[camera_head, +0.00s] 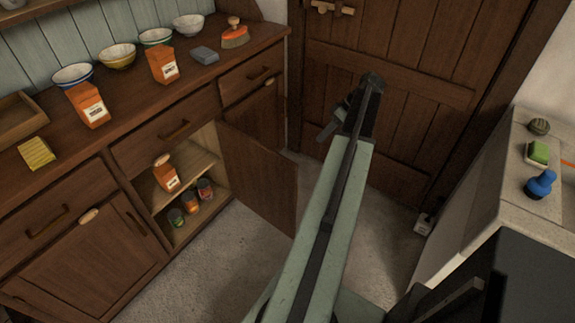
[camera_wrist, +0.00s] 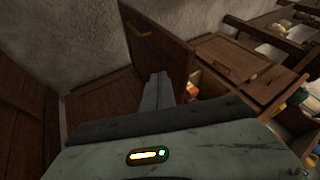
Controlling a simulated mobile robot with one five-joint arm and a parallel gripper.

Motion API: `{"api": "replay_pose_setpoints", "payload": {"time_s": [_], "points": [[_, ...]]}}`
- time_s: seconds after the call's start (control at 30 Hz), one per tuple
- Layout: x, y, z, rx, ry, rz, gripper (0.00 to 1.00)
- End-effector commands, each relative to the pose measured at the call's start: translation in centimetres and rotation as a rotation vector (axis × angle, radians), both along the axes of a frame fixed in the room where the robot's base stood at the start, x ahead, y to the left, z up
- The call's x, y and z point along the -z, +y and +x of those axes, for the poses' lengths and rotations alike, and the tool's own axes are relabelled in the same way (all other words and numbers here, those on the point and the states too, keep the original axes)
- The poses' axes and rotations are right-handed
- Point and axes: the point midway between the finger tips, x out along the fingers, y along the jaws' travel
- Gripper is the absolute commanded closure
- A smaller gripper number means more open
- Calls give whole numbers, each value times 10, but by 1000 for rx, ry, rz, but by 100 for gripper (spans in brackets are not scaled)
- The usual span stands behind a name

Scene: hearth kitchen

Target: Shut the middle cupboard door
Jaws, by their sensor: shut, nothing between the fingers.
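The middle cupboard door (camera_head: 262,180) stands wide open, swung out from its right edge, with its inner face toward the head camera. In the wrist view the same door (camera_wrist: 165,48) shows its outer face and a handle near its upper left. My gripper (camera_head: 325,132) is shut and empty, above and to the right of the door in the head view. In the wrist view my fingers (camera_wrist: 158,80) overlap the door's lower part on the handle side. I cannot tell whether they touch it. The open cupboard (camera_head: 207,160) shows a shelf and goods.
A plank room door (camera_head: 410,110) is behind my arm. A pale counter (camera_head: 510,165) is at right. Grey floor (camera_head: 215,260) is free in front.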

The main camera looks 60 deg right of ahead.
Motion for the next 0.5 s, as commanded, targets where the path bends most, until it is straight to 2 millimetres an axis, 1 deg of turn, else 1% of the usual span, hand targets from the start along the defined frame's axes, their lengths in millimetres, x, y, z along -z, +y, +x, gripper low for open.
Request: {"api": "replay_pose_setpoints", "payload": {"time_s": [0.03,0.07,0.23,0.33,0.5], "points": [[9,0,0,0,0,0,100],[12,0,0,0,0,0,100],[11,0,1,-1,0,-1,100],[14,2,2,-2,0,0,100],[31,10,10,-4,0,0,100]]}}
